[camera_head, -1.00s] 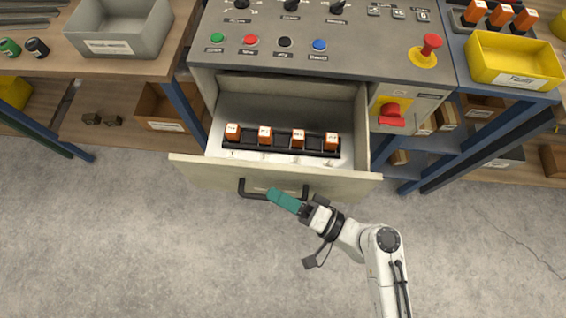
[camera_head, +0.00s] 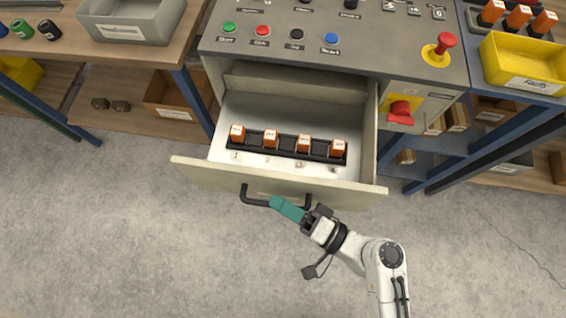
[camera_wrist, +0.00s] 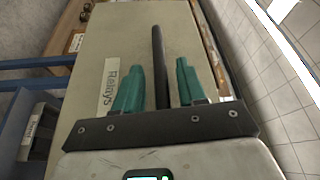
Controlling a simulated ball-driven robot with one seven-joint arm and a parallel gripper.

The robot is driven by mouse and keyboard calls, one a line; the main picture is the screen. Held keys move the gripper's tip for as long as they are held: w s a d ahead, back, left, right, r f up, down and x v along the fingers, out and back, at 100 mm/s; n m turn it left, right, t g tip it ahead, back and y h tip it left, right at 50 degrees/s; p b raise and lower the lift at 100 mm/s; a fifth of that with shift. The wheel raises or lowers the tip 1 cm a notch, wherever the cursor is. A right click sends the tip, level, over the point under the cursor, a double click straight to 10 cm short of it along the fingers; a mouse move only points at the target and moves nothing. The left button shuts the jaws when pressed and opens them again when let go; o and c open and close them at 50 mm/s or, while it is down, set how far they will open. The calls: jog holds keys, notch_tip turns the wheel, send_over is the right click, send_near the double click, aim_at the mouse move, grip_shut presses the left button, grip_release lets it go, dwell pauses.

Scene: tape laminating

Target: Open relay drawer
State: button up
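The relay drawer (camera_head: 270,187) stands pulled well out of the grey console, its inside in plain view. A black rail (camera_head: 316,154) with several orange relays lies in it. The drawer's black bar handle (camera_head: 254,200) is on its front, and shows in the wrist view (camera_wrist: 158,45) between my fingers. A "Relays" label (camera_wrist: 109,86) is on the drawer front.
The console (camera_head: 330,40) holds buttons, a red emergency stop (camera_head: 446,42) and a red switch (camera_head: 400,113). Workbenches flank it, with a grey bin (camera_head: 132,20) at left and a yellow bin (camera_head: 520,62) at right. The floor before the drawer is clear.

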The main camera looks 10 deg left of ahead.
jog(key=b+v, duration=0.2)
jog(key=v, duration=0.8)
jog(key=shift+s+d, duration=0.2)
jog(key=shift+d, duration=0.15)
jog(key=shift+f, duration=0.1)
